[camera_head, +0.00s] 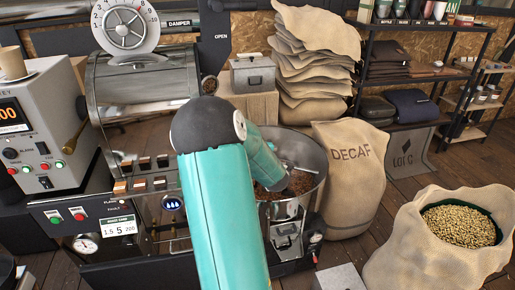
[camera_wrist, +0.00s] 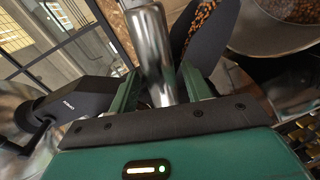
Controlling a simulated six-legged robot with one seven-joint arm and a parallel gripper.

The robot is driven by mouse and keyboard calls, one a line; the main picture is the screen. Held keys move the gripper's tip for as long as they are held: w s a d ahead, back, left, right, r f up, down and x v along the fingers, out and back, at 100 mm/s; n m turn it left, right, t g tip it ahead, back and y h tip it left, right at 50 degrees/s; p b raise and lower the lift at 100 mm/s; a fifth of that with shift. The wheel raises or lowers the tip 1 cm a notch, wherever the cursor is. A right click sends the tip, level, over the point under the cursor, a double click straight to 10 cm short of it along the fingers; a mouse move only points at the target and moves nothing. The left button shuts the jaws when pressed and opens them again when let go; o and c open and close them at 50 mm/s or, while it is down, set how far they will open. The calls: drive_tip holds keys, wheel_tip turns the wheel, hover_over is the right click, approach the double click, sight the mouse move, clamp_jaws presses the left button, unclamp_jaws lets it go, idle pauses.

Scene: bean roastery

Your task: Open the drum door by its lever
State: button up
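The steel roaster drum (camera_head: 145,82) stands left of centre in the head view. My teal arm hides its front, so the drum door and its lever cannot be made out there. My gripper is hidden behind the arm in that view. In the wrist view my gripper (camera_wrist: 160,80) has its two green fingers apart. A shiny steel cylinder (camera_wrist: 155,45) shows between and beyond the fingers; I cannot tell whether it is part of the lever or whether the fingers touch it. A dark chute-like part (camera_wrist: 207,32) with beans is just right of it.
The round cooling tray (camera_head: 318,160) with brown beans is right of my arm, and shows in the wrist view's upper right. A control box (camera_head: 35,130) stands left. The decaf sack (camera_head: 350,180) and open bean sack (camera_head: 420,255) stand right. A black box (camera_wrist: 80,97) is left of my gripper.

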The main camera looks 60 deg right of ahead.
drive_tip(key=v, duration=1.4)
drive_tip(key=shift+f, duration=0.1)
drive_tip(key=w+a+r+m+g+y, duration=0.1)
drive_tip(key=w+a+r+m+y, duration=0.2)
drive_tip(key=w+a, duration=0.6)
drive_tip(key=w+a+r+m+y, duration=0.25)
drive_tip(key=w+a, duration=0.35)
drive_tip(key=a, duration=0.5)
drive_tip(key=s+a+r+g+y, duration=0.1)
drive_tip(key=s+a+y, duration=0.1)
drive_tip(key=a, duration=0.7)
drive_tip(key=s+a+r+g+y, duration=0.2)
drive_tip(key=s+a, duration=0.2)
drive_tip(key=a, duration=0.5)
drive_tip(key=s+a+r+m+g+y, duration=0.1)
drive_tip(key=s+a+y, duration=0.1)
drive_tip(key=a, duration=0.7)
drive_tip(key=shift+s+r, duration=0.25)
drive_tip(key=shift+s, duration=0.4)
